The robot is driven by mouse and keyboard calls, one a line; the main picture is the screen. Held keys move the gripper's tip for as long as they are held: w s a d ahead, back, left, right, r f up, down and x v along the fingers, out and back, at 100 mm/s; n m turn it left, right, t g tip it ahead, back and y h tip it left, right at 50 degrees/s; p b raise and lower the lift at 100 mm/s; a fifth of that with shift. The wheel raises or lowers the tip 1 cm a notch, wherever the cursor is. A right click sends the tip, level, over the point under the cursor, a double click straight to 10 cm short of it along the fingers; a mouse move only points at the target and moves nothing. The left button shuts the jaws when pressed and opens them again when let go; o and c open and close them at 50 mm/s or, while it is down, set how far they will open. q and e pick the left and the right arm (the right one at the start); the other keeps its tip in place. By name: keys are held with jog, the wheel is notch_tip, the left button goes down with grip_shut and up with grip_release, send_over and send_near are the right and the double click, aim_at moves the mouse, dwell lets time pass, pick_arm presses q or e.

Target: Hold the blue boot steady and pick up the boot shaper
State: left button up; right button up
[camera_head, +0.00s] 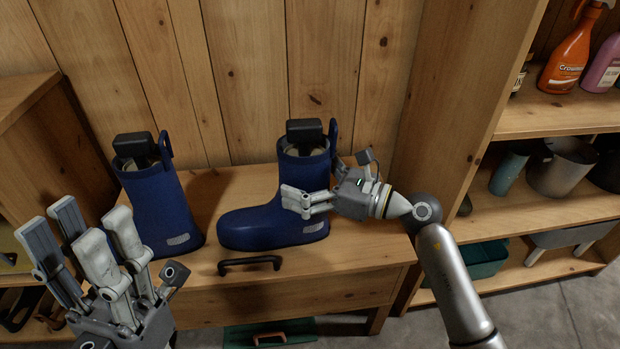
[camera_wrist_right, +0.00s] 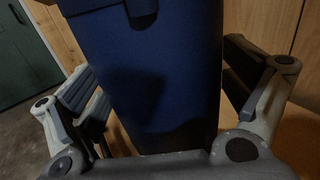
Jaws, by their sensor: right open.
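A blue boot (camera_head: 268,222) stands upright on the wooden bench, toe to the left; its shaft (camera_wrist_right: 155,75) fills the middle of the right wrist view. A black boot shaper (camera_head: 304,131) sits in its top opening. My right gripper (camera_head: 314,184) is open, with its fingers on either side of the shaft; gaps show between fingers and boot in the wrist view. A second blue boot (camera_head: 163,205) with its own black shaper (camera_head: 134,146) stands to the left. My left gripper (camera_head: 88,224) is open and empty at lower left, in front of that second boot.
The bench (camera_head: 335,255) has a black handle (camera_head: 249,264) at its front. A wooden plank wall stands close behind the boots. Shelves with an orange bottle (camera_head: 568,58) and pots (camera_head: 560,168) are at right. A green tray (camera_head: 270,333) lies below the bench.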

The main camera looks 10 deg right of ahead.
jog(key=c, duration=1.4)
jog(key=shift+c, duration=0.2)
